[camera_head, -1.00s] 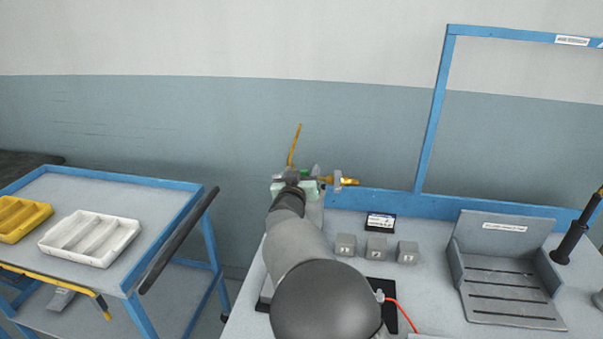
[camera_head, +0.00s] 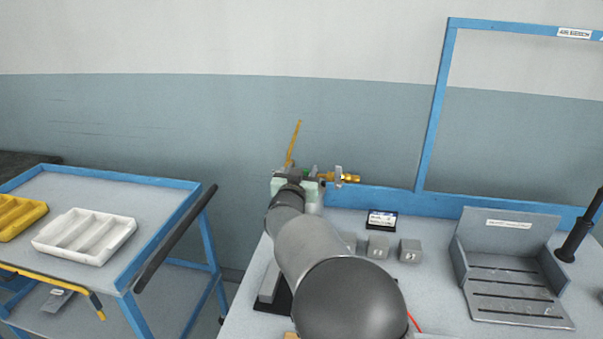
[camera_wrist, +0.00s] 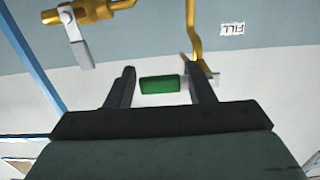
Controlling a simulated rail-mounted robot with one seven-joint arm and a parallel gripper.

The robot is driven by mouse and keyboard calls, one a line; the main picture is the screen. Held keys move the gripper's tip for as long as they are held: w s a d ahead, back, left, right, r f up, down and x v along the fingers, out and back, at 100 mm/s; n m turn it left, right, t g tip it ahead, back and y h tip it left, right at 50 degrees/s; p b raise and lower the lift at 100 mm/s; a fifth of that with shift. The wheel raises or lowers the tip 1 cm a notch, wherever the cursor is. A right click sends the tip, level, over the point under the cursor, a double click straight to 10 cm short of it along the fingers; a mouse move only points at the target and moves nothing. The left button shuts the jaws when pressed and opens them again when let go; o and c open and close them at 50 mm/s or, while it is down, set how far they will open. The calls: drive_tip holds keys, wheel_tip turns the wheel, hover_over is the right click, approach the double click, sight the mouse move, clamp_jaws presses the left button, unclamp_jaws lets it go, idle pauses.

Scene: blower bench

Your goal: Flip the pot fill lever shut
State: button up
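The green lever grip (camera_wrist: 160,85) lies between the two fingers of my gripper (camera_wrist: 160,66) in the wrist view, with a clear gap to the left finger. The right finger is close to the grip's grey end and a yellow pipe (camera_wrist: 192,35); I cannot tell if they touch. My gripper is open. A FILL label (camera_wrist: 232,29) is on the wall beside the pipe. In the head view the lever's green (camera_head: 306,173) barely shows; my gripper (camera_head: 291,174) and wrist hide most of it.
A brass valve (camera_wrist: 95,13) with a grey handle (camera_wrist: 78,48) is beside the lever; it also shows in the head view (camera_head: 339,177). Grey blocks (camera_head: 378,247) and a slotted grey holder (camera_head: 510,270) stand on the bench. A cart with a white tray (camera_head: 84,237) is at left.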

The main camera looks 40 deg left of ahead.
drive_tip(key=shift+o, duration=0.3)
drive_tip(key=shift+s, duration=0.1)
drive_tip(key=b+v, duration=0.2)
drive_tip(key=v, duration=1.5)
drive_tip(key=shift+d+b, duration=0.2)
drive_tip(key=shift+b, duration=0.2)
drive_tip(key=w+d+g, duration=0.3)
drive_tip(key=w+d, duration=0.4)
drive_tip(key=d, duration=0.2)
drive_tip(key=d+f+g+h+p, duration=0.1)
drive_tip(key=d+f+g, duration=0.15)
drive_tip(key=d, duration=0.65)
drive_tip(key=d+f+g+h+p, duration=0.1)
drive_tip(key=d+f+g, duration=0.15)
drive_tip(key=d, duration=0.65)
drive_tip(key=s+d+f+m+g+h, duration=0.2)
drive_tip(key=s+d+g, duration=0.2)
drive_tip(key=s+d, duration=0.5)
drive_tip(key=s+d+f+m+g+h, duration=0.2)
drive_tip(key=s+d, duration=0.8)
drive_tip(key=d, duration=0.6)
drive_tip(key=shift+s+d+f+m+g+h+p, duration=0.2)
drive_tip(key=shift+d+f+m+g+h+p, duration=0.15)
drive_tip(key=shift+f+g+h, duration=0.4)
